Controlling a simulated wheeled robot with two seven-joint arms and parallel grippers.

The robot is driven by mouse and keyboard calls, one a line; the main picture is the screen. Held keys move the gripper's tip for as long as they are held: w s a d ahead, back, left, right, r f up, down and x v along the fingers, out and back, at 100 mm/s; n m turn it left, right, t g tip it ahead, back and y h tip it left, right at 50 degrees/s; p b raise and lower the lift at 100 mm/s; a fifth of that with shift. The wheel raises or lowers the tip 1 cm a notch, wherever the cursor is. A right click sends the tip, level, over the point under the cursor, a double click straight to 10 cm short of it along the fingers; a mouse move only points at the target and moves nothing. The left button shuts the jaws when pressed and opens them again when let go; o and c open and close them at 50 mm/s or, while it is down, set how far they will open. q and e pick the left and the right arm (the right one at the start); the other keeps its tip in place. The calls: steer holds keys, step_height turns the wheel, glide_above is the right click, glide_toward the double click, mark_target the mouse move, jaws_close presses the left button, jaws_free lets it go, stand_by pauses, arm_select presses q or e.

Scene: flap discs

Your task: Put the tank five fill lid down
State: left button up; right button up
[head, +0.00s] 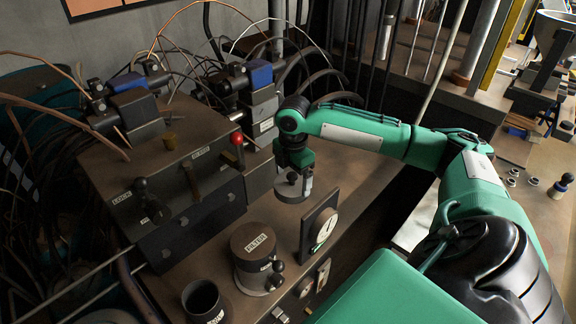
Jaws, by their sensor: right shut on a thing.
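My right gripper (296,169) points down beside the dark block on the bench. It is shut on a grey round lid (292,192), gripped at its top. The lid looks about level; I cannot tell whether it touches the surface below. An open dark cylinder (203,299), perhaps the fill neck, stands at the bottom left with a partly cut-off, unreadable label. A closed round housing labelled FILTER (253,243) stands between it and the lid. My left gripper is not in view.
A dark valve block with a red-knobbed lever (237,139), a black-knobbed lever (141,187) and blue-topped valves (260,74) stands at left. A dial gauge (322,225) stands upright right of the filter. Cables hang behind. The brown bench top (285,228) has some free room between filter and lid.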

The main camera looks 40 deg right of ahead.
step_height(320, 180, down, 19)
steer(key=p, duration=0.2)
steer(key=shift+p, duration=0.3)
steer(key=shift+f, duration=0.35)
steer(key=shift+f, duration=0.15)
steer(key=o, duration=0.8)
